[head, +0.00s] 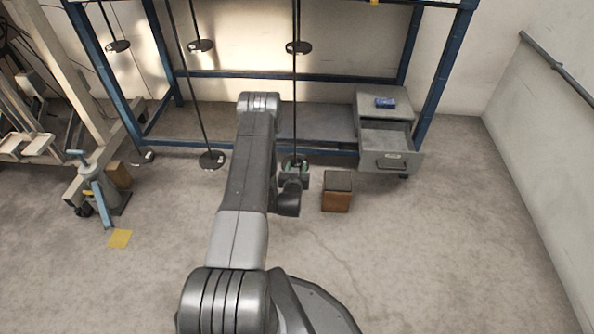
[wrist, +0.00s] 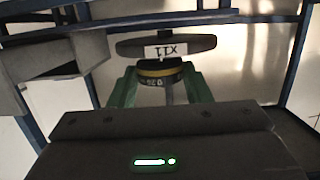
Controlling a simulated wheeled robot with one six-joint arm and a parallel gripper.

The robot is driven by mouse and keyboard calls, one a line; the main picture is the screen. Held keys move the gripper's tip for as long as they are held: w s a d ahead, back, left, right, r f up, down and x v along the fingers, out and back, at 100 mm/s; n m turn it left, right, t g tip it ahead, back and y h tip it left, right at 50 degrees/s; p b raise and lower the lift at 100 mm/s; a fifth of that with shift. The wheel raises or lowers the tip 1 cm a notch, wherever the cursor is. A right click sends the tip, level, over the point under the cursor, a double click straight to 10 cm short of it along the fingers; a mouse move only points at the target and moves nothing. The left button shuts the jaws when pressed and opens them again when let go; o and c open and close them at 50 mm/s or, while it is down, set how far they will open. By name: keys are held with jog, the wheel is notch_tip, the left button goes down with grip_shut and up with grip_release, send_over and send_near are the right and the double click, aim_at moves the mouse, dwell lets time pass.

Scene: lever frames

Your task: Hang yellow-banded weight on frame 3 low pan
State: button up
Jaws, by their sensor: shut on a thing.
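A dark weight with a yellow band (wrist: 160,73) sits between the green fingers of my gripper (wrist: 160,86) in the wrist view. My gripper is shut on it. A dark round pan (wrist: 180,46) with a white label is right by the weight, in line with it; I cannot tell whether they touch. In the head view my gripper (head: 294,172) is at the lower end of the rightmost hanging rod (head: 295,110), at its low pan (head: 286,161). The weight is not clear there, as the gripper hides it.
Other dark pans hang from the blue rack (head: 420,75), such as the middle low pan (head: 211,159) and the right upper pan (head: 299,47). A grey cabinet with an open drawer (head: 390,158) and a brown block (head: 337,191) stand right of my gripper. The right floor is clear.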

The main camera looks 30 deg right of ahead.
jog(key=shift+w+d+b, duration=0.1)
jog(key=shift+w+b, duration=0.6)
jog(key=shift+w, duration=0.25)
dwell(0.6)
jog(key=shift+f+b, duration=0.45)
jog(key=shift+b, duration=0.1)
dwell(0.3)
jog(key=o, duration=1.1)
jog(key=shift+p+v, duration=0.5)
jog(key=shift+v, duration=3.05)
